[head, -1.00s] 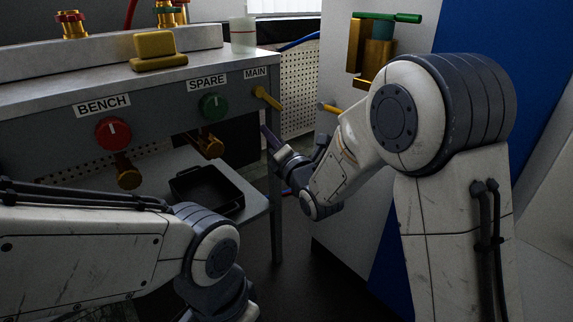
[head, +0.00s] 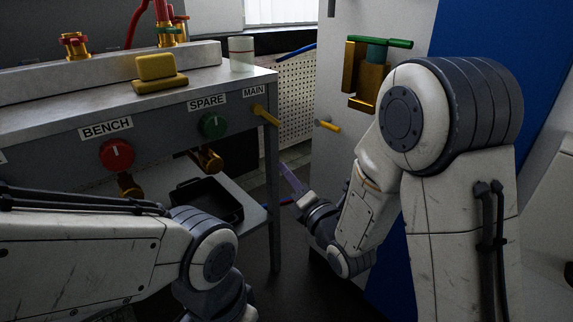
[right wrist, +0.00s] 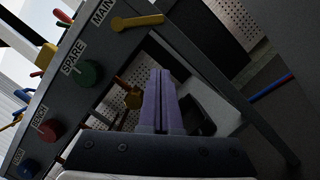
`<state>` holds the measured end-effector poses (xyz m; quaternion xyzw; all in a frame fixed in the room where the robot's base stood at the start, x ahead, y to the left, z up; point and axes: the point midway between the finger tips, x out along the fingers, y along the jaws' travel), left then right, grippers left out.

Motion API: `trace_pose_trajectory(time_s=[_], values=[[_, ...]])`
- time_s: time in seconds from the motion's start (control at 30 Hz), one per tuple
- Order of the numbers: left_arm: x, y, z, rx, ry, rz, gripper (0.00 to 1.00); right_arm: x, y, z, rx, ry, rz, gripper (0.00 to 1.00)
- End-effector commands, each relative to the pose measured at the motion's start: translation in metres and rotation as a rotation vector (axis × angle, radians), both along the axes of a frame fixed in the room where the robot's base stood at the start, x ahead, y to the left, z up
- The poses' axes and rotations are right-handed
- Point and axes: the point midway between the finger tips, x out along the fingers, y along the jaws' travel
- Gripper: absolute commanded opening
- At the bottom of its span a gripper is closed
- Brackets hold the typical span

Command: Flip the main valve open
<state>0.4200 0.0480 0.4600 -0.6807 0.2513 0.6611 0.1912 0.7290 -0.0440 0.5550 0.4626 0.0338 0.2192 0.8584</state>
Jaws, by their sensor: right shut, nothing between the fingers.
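The main valve's yellow lever (head: 266,115) sits below the MAIN label (head: 253,91) on the bench's front panel and slants down to the right. The lever (right wrist: 137,22) also shows at the top of the right wrist view, beside the label. My right gripper (head: 291,182) has purple fingers; it is below and to the right of the lever, apart from it. In the right wrist view its fingers (right wrist: 159,100) are together with nothing between them. My left arm shows at the lower left, but its gripper is out of view.
A green SPARE knob (head: 213,125) and a red BENCH knob (head: 117,154) are left of the lever. A black tray (head: 205,199) lies on the shelf below. A white cabinet at right carries another yellow lever (head: 328,126) and a green-handled brass valve (head: 385,43).

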Motion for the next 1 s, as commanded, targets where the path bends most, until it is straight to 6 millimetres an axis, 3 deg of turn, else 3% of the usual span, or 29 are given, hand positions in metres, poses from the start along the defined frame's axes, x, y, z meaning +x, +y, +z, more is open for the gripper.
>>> trace_pose_trajectory(time_s=[0.27,1.0], values=[[0.0,0.0,0.021,0.0,0.0,0.0,0.0,0.008,-0.007,0.015,0.313,0.13,0.046,0.0],[0.0,0.0,0.097,0.0,0.0,0.0,0.0,0.035,-0.04,0.064,1.834,0.757,0.343,0.0]])
